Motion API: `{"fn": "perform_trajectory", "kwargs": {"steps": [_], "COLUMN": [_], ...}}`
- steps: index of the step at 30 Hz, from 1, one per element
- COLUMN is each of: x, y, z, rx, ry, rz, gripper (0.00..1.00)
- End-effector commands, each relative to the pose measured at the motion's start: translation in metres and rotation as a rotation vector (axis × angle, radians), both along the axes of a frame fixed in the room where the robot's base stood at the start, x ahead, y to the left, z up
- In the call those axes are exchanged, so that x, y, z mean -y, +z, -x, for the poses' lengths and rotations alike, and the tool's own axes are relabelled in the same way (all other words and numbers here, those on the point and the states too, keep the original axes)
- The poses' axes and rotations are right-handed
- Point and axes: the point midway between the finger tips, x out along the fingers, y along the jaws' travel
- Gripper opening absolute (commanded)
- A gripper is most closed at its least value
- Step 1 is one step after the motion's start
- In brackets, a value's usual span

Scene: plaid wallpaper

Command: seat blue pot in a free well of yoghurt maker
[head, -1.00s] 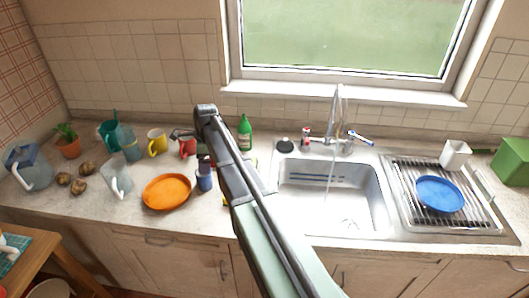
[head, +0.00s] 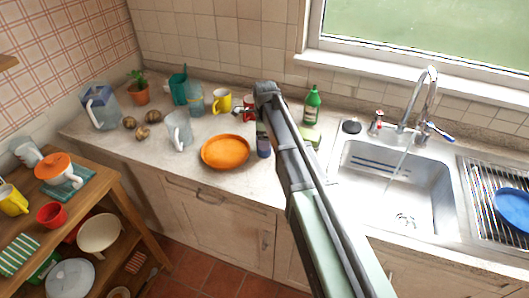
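My arm rises from the bottom of the head view and bends at its top over the counter. The small dark end by the red mug, which looks like my gripper (head: 240,111), is partly hidden behind the arm. Its fingers are too small to tell open from shut. A small dark blue cylinder (head: 264,147) with a paler top stands close to the left side of my arm, right of the orange plate. I cannot tell whether it is the blue pot. I cannot make out a yoghurt maker or its wells in this view.
The counter bears an orange plate (head: 225,151), a yellow mug (head: 222,102), a red mug (head: 249,104), a clear jug (head: 179,131) and a green bottle (head: 312,106). The sink (head: 392,188) is right. A wooden table (head: 104,190) with crockery is at lower left.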

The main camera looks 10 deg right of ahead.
Motion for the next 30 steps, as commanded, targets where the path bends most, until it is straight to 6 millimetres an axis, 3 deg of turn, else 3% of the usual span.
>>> {"fn": "perform_trajectory", "kwargs": {"steps": [1, 4, 11, 24, 30], "x": [-0.001, -0.001, -0.001, -0.001, -0.001], "y": [-0.021, -0.037, -0.035, -0.034, -0.033], "z": [-0.001, -0.001, -0.001, -0.001, -0.001], "rx": [0.0, 0.0, 0.0, 0.0, 0.0], "ry": [0.0, 0.0, 0.0, 0.0, 0.0], "rz": [0.0, 0.0, 0.0, 0.0, 0.0], "gripper": [0.92, 0.92, 0.92, 0.31, 0.31]}}
